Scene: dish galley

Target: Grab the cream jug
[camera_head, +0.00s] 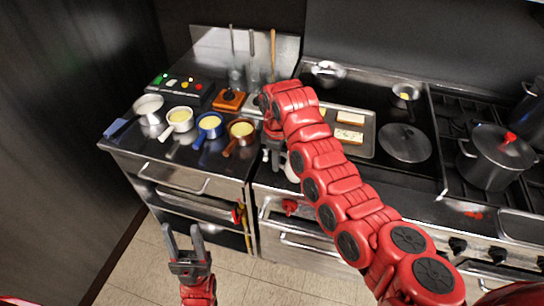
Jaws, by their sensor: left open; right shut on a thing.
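The cream jug (291,172) shows only as a small pale piece beside my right gripper, at the front edge of the counter. The red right arm hides most of it. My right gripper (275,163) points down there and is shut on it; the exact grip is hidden. My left gripper (184,231) is open and empty, low in front of the oven doors, well away from the jug.
A white pan (179,120), a blue pan (209,125) and a copper pan (241,131) stand on the left counter. A tray (363,145) with bread slices lies behind my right arm. A big pot (491,160) stands at the right.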

